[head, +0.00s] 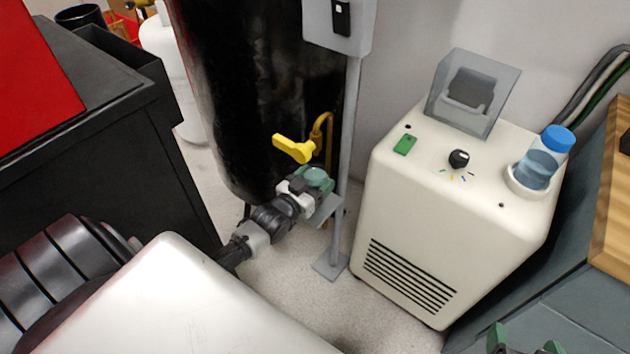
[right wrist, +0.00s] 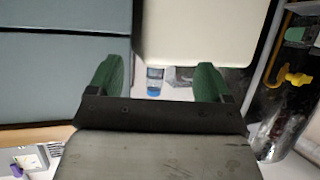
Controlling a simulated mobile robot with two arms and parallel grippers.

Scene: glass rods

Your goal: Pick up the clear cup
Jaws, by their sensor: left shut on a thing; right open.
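A clear, blue-tinted cup with a blue lid (head: 538,168) stands tilted in a round white holder on top of the cream machine. In the right wrist view, the cup (right wrist: 155,76) shows small and distant between the fingers. My right gripper (head: 525,345) is open and empty at the bottom edge, well short of the cup; its green fingers frame the right wrist view (right wrist: 160,82). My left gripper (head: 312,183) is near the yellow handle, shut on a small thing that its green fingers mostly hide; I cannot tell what.
The cream machine (head: 400,235) has a knob, a green switch and a transparent grey flap (head: 472,93) on top. A black tank (head: 270,80) with a yellow handle (head: 293,148) stands left of it. A wooden-topped counter (head: 612,190) borders it on the right.

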